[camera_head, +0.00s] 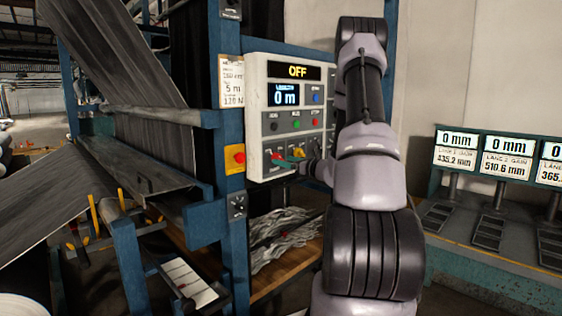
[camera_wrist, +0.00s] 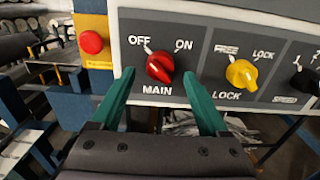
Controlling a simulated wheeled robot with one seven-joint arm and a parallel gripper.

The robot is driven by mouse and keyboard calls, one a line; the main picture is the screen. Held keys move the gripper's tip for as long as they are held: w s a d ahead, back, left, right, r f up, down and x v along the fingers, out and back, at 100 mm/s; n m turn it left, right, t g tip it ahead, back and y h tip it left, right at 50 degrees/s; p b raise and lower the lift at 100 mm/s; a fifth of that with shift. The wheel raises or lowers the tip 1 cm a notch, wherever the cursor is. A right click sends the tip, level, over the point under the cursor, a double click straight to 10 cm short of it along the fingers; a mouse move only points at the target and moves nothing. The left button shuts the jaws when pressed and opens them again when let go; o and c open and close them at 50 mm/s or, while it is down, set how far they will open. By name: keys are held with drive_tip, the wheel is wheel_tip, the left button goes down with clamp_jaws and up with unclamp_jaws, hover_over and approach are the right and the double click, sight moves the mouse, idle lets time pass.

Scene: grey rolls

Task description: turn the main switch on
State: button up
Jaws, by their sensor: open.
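The main switch (camera_wrist: 160,67) is a red knob above the label MAIN, with OFF at its upper left and ON at its upper right. Its white pointer mark is turned toward OFF. In the wrist view, my gripper (camera_wrist: 158,75) is open, with one green fingertip to the left of the knob and one to the right. Gaps show between the fingers and the knob, and how deep the tips reach cannot be told. In the head view, the control box (camera_head: 290,119) shows OFF on its top display (camera_head: 297,72), and my arm reaches its lower front.
A yellow LOCK knob (camera_wrist: 242,74) sits right of the main switch, with a black speed knob (camera_wrist: 305,82) beyond it. A red button on a yellow box (camera_wrist: 92,42) is at the left. Blue frame posts (camera_head: 229,120) stand beside the control box.

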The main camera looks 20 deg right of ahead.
drive_tip(key=shift+x, duration=1.25)
clamp_jaws()
